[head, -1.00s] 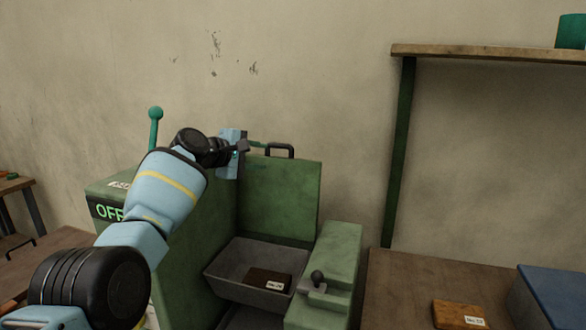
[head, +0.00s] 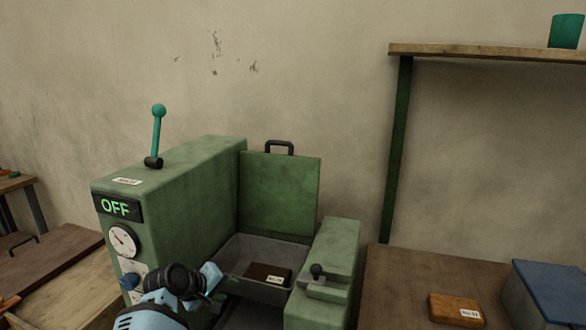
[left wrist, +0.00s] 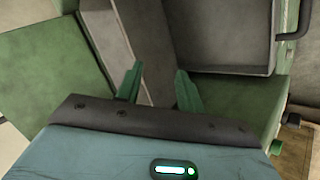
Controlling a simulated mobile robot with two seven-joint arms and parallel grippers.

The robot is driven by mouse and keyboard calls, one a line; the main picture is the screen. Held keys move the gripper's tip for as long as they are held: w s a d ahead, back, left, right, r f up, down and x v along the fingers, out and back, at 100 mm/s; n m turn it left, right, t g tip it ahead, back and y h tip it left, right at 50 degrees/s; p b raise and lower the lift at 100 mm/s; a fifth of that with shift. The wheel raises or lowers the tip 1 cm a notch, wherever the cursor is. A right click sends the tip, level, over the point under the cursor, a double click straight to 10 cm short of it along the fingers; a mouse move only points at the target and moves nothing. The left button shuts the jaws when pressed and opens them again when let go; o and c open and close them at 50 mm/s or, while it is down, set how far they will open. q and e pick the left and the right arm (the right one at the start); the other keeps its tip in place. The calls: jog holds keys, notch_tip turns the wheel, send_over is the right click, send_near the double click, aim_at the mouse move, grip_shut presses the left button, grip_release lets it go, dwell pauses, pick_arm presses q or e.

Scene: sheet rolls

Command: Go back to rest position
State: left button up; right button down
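My left gripper (head: 214,284) is low in front of the green machine (head: 190,180) in the head view, just left of the grey tray. In the left wrist view its two green fingers (left wrist: 158,88) stand apart with nothing between them. My right gripper is in neither view. The machine's display reads OFF (head: 117,208). Its green lid (head: 280,190) with a black handle stands upright, and its teal-knobbed lever (head: 156,135) points up.
The grey tray (head: 240,252) inside the machine holds a dark labelled block (head: 262,271). At the right, a brown table (head: 395,275) bears an orange-brown labelled block (head: 455,309) and a blue box (head: 550,288). A shelf (head: 480,52) with a green cup (head: 566,31) stands above.

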pick_arm(q)
jog(key=s+a+f+m+g+y, duration=0.2)
jog(key=s+f, duration=0.6)
jog(key=s, duration=0.6)
jog(key=s+a+f+m+g+y, duration=0.1)
jog(key=s+a+f+m+g, duration=0.15)
jog(key=s+f, duration=0.8)
jog(key=s+a+r+m+g+y, duration=0.1)
jog(key=s+r+m, duration=0.15)
jog(key=s, duration=1.25)
jog(key=s+r+m+g+y, duration=0.15)
jog(key=s+r, duration=0.25)
jog(key=s, duration=1.1)
jog(key=w+d+f+t+h, duration=0.2)
jog(key=w+f+t, duration=0.4)
jog(key=f+t, duration=0.2)
jog(key=shift+w+d+f+m, duration=0.15)
jog(key=shift+d+f+m, duration=0.25)
jog(key=shift+f, duration=0.6)
